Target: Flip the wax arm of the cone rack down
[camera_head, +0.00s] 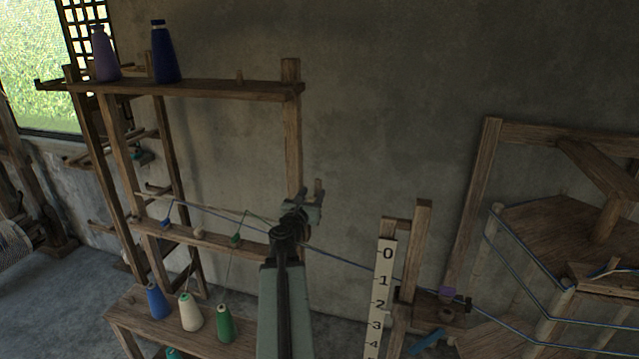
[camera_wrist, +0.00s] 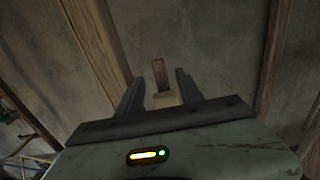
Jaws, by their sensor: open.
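The wooden cone rack (camera_head: 200,88) stands against the wall, left of centre in the head view. A small upright wooden piece, which looks like the wax arm (camera_head: 318,186), shows just beyond my gripper (camera_head: 303,204). In the wrist view this wax arm (camera_wrist: 159,73) stands upright, with a paler block (camera_wrist: 165,99) at its lower end. My gripper (camera_wrist: 160,95) is open, and its two dark fingers stand on either side of the pale block. I cannot tell whether either finger touches it. My arm hides part of the rack's right side in the head view.
Purple (camera_head: 104,56) and navy (camera_head: 164,54) cones stand on the top shelf. Blue (camera_head: 156,301), cream (camera_head: 190,312) and green (camera_head: 225,323) cones stand on the low bench. Yarn runs right past a numbered scale (camera_head: 381,300) to a wooden reel frame (camera_head: 472,200).

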